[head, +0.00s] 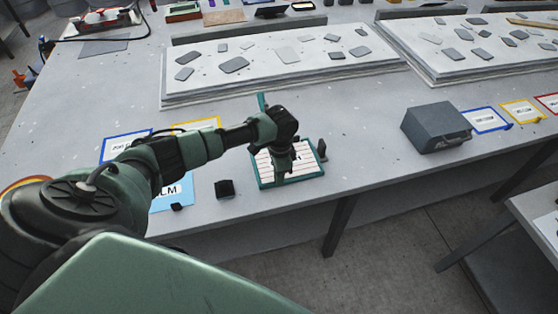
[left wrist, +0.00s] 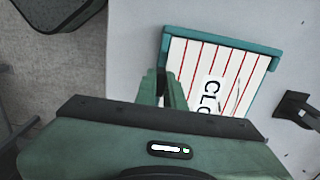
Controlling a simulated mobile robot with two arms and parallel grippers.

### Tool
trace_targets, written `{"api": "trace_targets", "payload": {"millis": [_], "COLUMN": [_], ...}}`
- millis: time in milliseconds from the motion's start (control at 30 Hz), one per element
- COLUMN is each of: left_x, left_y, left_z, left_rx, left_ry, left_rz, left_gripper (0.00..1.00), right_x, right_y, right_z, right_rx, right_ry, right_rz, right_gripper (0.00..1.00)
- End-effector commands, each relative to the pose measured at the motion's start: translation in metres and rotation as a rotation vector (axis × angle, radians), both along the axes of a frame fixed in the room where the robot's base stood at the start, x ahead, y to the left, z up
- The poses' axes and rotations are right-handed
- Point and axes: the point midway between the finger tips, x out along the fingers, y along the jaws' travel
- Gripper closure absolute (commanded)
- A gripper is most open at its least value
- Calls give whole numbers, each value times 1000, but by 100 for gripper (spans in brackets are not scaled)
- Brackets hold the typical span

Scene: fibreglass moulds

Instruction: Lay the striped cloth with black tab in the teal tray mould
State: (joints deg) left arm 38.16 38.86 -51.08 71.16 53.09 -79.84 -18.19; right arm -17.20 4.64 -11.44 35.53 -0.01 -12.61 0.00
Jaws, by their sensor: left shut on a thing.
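The teal tray mould (head: 257,172) lies near the front edge of the table. The striped cloth (head: 266,163), white with thin red lines, lies flat inside its rim. In the left wrist view the cloth (left wrist: 225,67) shows a label reading "CLO", partly cut off, and the teal rim (left wrist: 225,38) borders it. My left gripper (head: 281,176) points down over the tray. Its fingers (left wrist: 164,88) are shut at the cloth's edge, by the tray's rim. The black tab is hidden, apparently between the fingers. My right gripper is not in view.
A small black block (head: 224,188) and a blue card (head: 172,192) lie left of the tray. A dark upright piece (head: 322,150) stands close at its right. A grey box (head: 436,127) stands further right. A white board (head: 290,85) with grey pieces lies behind.

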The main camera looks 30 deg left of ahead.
Motion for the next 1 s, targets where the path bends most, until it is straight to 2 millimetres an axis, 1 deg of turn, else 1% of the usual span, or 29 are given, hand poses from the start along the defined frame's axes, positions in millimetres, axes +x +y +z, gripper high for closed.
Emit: {"api": "trace_targets", "payload": {"millis": [200, 433, 467, 500, 533, 867, 933, 1000], "left_x": [0, 0, 0, 0, 0, 0, 1, 1], "left_y": [1, 1, 1, 1, 1, 1, 0, 0], "left_z": [1, 0, 0, 0, 0, 1, 5, 13], "left_rx": [1, 0, 0, 0, 0, 0, -1, -1], "left_ry": [1, 0, 0, 0, 0, 0, -2, -3], "left_rz": [1, 0, 0, 0, 0, 0, 0, -1], "left_gripper": [100, 100, 85, 74, 65, 65, 65, 65], "right_x": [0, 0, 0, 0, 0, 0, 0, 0], "right_y": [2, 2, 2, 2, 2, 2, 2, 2], "right_z": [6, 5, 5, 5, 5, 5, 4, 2], "right_rx": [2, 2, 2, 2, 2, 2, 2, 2], "right_ry": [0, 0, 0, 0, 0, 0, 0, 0], "right_rz": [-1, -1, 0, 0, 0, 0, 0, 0], "right_gripper": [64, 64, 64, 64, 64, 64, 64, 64]}}
